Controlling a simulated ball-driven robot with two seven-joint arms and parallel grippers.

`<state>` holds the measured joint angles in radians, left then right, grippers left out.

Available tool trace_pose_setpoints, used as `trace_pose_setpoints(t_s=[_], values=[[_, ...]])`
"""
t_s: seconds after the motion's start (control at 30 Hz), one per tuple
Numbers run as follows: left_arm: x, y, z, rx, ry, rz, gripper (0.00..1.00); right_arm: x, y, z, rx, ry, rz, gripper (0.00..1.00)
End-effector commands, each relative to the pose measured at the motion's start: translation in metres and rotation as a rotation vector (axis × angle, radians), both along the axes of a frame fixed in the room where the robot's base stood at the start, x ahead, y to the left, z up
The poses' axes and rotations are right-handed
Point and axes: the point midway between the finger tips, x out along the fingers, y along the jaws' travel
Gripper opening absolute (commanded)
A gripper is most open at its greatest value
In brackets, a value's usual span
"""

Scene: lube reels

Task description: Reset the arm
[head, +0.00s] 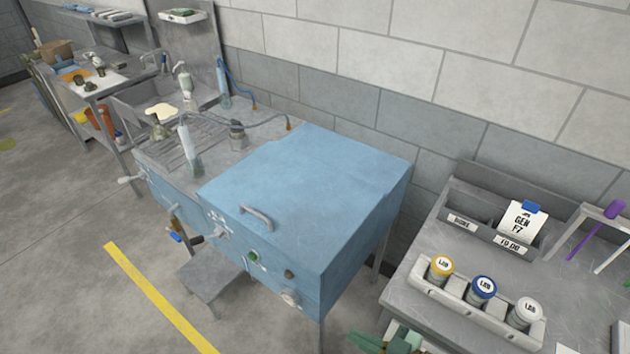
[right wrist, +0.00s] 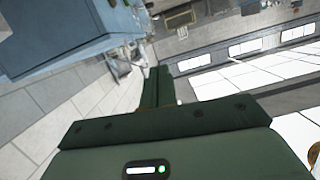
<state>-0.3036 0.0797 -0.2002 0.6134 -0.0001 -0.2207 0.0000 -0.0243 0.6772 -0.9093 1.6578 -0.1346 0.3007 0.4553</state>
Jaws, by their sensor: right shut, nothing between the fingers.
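My right gripper (head: 366,341) shows only in part at the bottom edge of the head view, dark green, in front of the grey bench on the right. It is clear of the blue box and of the jars. In the right wrist view its dark green fingers (right wrist: 157,88) are together with nothing between them. My left gripper is in neither view.
A large blue box (head: 310,190) with a top handle fills the middle. The grey bench (head: 415,270) carries a rack (head: 440,289) of lidded jars and a card tray (head: 483,225). A sink counter (head: 225,150) stands behind left. Floor at left is open.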

Motion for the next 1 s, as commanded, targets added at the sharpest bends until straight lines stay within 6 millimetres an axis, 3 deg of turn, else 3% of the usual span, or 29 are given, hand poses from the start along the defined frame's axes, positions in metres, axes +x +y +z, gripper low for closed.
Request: trace_pose_setpoints(t_s=[0.1, 0.37, 0.57, 0.77, 0.83, 0.93, 1.0], values=[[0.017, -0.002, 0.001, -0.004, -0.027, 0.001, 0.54, 0.001, -0.004, -0.008, -0.069, -0.037, 0.004, 0.0], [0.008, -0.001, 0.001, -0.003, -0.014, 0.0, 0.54, 0.014, -0.035, -0.043, -0.231, -0.056, -0.04, 0.0], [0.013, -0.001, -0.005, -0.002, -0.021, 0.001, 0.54, 0.03, -0.076, -0.089, -0.393, -0.042, -0.118, 0.0], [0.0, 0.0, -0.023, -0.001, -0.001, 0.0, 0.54, 0.031, -0.135, -0.167, -0.598, 0.048, -0.236, 0.0], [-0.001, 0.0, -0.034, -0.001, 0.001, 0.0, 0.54, 0.018, -0.161, -0.209, -0.68, 0.12, -0.287, 0.0], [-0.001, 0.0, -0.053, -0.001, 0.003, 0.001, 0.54, -0.024, -0.196, -0.278, -0.795, 0.276, -0.357, 0.0], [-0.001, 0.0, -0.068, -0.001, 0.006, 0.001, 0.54, -0.068, -0.212, -0.325, -0.859, 0.41, -0.393, 0.0]])
